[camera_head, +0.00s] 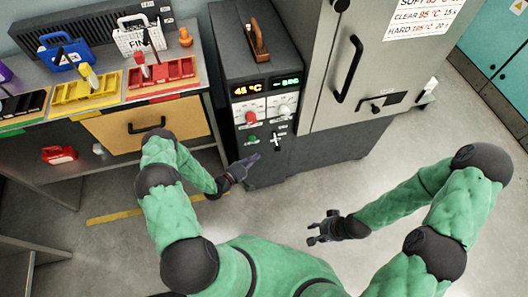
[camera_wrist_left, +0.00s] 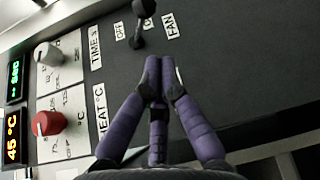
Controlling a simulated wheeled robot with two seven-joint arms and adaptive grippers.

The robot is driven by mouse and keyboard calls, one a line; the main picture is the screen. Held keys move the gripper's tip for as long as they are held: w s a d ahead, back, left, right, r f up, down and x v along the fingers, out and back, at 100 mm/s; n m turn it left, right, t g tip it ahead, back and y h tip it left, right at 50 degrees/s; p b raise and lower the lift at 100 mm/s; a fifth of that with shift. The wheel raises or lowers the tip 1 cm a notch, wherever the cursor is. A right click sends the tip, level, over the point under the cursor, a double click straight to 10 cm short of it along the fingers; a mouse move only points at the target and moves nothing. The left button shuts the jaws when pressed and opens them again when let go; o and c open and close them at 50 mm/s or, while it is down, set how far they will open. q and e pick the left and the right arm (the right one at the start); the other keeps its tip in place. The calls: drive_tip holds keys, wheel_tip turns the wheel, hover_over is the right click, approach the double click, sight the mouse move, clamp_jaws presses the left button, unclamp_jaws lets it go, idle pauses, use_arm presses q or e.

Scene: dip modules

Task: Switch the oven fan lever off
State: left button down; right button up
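The fan lever (camera_wrist_left: 138,28) is a short black lever with a rounded end on the oven's dark front. It lies between small labels, one reading OFF (camera_wrist_left: 118,31), beside the FAN label (camera_wrist_left: 170,25). In the head view the lever (camera_head: 277,138) is small, and its setting cannot be told. My left gripper (camera_head: 250,160) is just below and left of it. In the left wrist view its purple fingertips (camera_wrist_left: 159,64) are drawn together, empty, and apart from the lever. My right gripper (camera_head: 318,228) is spread and empty over the floor.
The oven (camera_head: 264,55) has a red knob (camera_head: 251,117), a white knob (camera_head: 285,109) and a green button (camera_head: 252,141) near the lever. A grey cabinet (camera_head: 335,100) stands at its right. A workbench drawer (camera_head: 120,130) is at the left. The floor in front is clear.

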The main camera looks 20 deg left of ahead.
use_arm(q)
drive_tip(key=r+b+x, duration=0.1)
drive_tip(key=b+x, duration=0.1)
drive_tip(key=x, duration=0.7)
drive_tip(key=shift+w+f, duration=0.2)
drive_tip(key=shift+f, duration=0.25)
drive_tip(key=shift+s+d+r+n+g+p, duration=0.35)
drive_tip(key=shift+r+n+g, duration=0.25)
drive_tip(key=shift+n, duration=0.4)
drive_tip(key=r+n+g, duration=0.1)
drive_tip(key=r+n+g+p, duration=0.1)
drive_tip(key=s+r+n+g, duration=0.1)
drive_tip(key=shift+d, duration=0.25)
idle(0.7)
drive_tip(key=shift+r+p, duration=0.4)
drive_tip(key=shift+r, duration=0.35)
